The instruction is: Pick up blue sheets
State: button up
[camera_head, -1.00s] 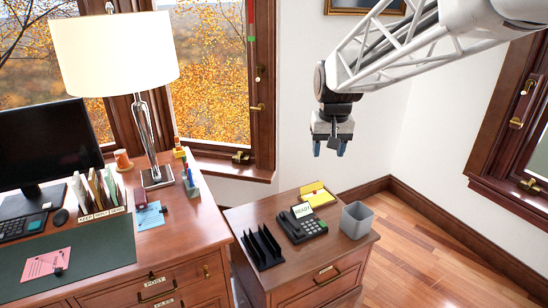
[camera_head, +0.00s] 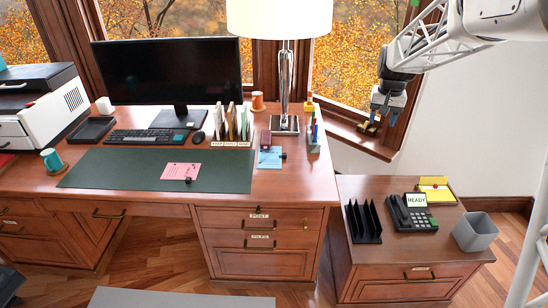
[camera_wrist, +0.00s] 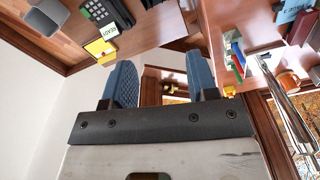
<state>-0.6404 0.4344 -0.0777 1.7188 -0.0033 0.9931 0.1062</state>
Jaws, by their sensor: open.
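The blue sheets (camera_head: 270,158) lie on the desk top in the head view, just right of the green desk mat and in front of the lamp base. In the wrist view a bit of blue (camera_wrist: 288,10) shows at the top right edge. My gripper (camera_head: 383,106) is raised at the right, in front of the window and away from the desk top. Its two blue fingers (camera_wrist: 162,82) stand apart in the wrist view with nothing between them.
A lamp (camera_head: 286,85), a pen holder (camera_head: 313,140) and a file sorter (camera_head: 231,130) stand near the sheets. A pink paper (camera_head: 180,171) lies on the green mat (camera_head: 110,170). The side cabinet (camera_head: 395,260) holds a phone (camera_head: 412,214), a black rack (camera_head: 363,220) and a grey bin (camera_head: 474,232).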

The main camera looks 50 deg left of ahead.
jog(key=a+f+n, duration=0.1)
jog(key=a+f, duration=0.4)
jog(key=a, duration=0.4)
jog(key=a+f, duration=0.5)
jog(key=a, duration=0.4)
jog(key=n, duration=0.2)
send_over(284, 155)
jog(key=shift+g, duration=0.3)
notch_tip(284, 155, down, 12)
jog(key=shift+w+f, duration=0.1)
jog(key=shift+f, duration=1.35)
jog(key=shift+f, duration=0.1)
jog(key=shift+f, duration=2.5)
